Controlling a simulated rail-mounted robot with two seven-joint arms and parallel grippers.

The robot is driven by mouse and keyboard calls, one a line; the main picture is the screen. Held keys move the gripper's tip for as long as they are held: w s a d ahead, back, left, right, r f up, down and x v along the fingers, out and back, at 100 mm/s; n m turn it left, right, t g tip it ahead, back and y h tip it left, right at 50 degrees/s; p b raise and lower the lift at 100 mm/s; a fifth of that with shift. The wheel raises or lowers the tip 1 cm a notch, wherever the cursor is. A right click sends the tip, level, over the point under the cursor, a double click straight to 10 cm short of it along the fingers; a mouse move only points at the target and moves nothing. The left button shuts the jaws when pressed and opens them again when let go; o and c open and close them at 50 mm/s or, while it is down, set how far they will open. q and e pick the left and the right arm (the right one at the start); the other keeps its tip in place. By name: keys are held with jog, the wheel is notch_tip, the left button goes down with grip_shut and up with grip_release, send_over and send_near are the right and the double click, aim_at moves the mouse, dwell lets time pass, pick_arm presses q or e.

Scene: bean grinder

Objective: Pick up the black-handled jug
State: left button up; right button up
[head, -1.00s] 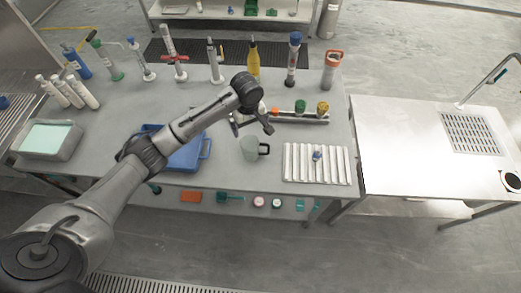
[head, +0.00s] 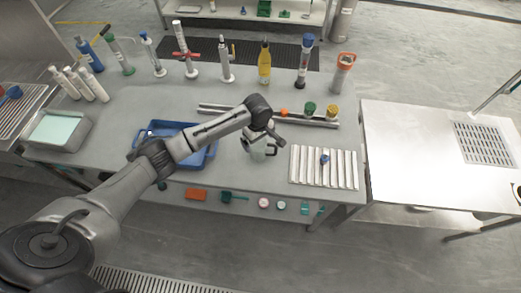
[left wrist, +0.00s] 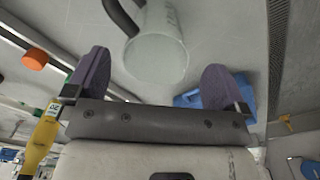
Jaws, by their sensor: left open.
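The jug (head: 262,154) is a pale grey-green vessel with a dark handle on its right side. It stands on the grey table, near the front edge. My left gripper (head: 264,138) is open and close above the jug, partly covering it in the head view. In the left wrist view, the jug (left wrist: 156,48) shows beyond the two purple-padded fingertips of my left gripper (left wrist: 155,75), near the middle of the gap. Its black handle (left wrist: 122,16) points up and left there. No contact is visible. My right gripper is not in view.
A blue tray (head: 205,156) lies just left of the jug, below my left arm. A ridged pale rack (head: 338,169) is to the right. A metal rail (head: 220,109) with orange, green and yellow pieces lies behind. Bottles and tools stand along the back edge.

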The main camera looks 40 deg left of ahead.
pick_arm(q)
send_over(259, 146)
jog(key=s+d, duration=0.2)
jog(key=s, duration=0.1)
jog(key=shift+d+f+b, duration=0.2)
jog(key=shift+f+b, duration=0.2)
jog(key=shift+f, duration=2.15)
jog(key=c, duration=0.9)
jog(key=shift+r, duration=0.1)
